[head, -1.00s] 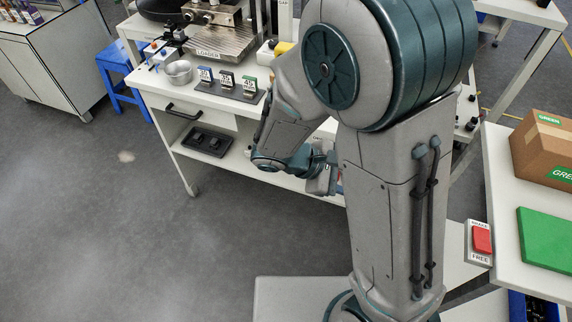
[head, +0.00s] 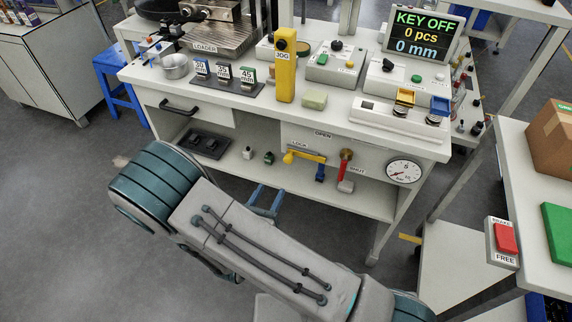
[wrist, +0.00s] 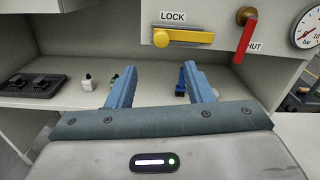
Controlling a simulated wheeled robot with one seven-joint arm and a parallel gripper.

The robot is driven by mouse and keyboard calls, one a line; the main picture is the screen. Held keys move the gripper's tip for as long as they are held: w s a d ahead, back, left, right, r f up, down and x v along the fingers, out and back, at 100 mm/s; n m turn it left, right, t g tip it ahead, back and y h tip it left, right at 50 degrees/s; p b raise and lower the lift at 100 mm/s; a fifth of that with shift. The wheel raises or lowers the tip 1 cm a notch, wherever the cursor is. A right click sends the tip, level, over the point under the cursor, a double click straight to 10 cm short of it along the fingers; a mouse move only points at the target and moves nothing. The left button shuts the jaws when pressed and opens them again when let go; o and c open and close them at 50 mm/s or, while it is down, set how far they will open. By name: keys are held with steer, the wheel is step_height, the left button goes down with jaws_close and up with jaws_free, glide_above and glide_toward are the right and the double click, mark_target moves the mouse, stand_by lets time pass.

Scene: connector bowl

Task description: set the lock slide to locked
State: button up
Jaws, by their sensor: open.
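The lock slide is a yellow bar with a rounded knob at its left end, under a LOCK label on the white panel below the bench top. It shows in the head view (head: 305,155) and the wrist view (wrist: 190,37). I cannot tell from its position whether it is locked. My gripper (wrist: 159,72) has two blue fingers spread apart with nothing between them. In the head view my gripper (head: 264,200) is low and to the left of the slide, apart from it. In the wrist view the slide is above and beyond the fingertips.
A red-handled valve (wrist: 247,35) with a SHUT label stands just right of the slide, then a pressure gauge (head: 403,171). The shelf (wrist: 50,95) below holds a black tray (wrist: 37,85) and small bottles (wrist: 88,83).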

mark_target(287, 162)
steer(key=b+x, duration=0.1)
steer(key=x, duration=1.1)
steer(key=shift+d, duration=0.1)
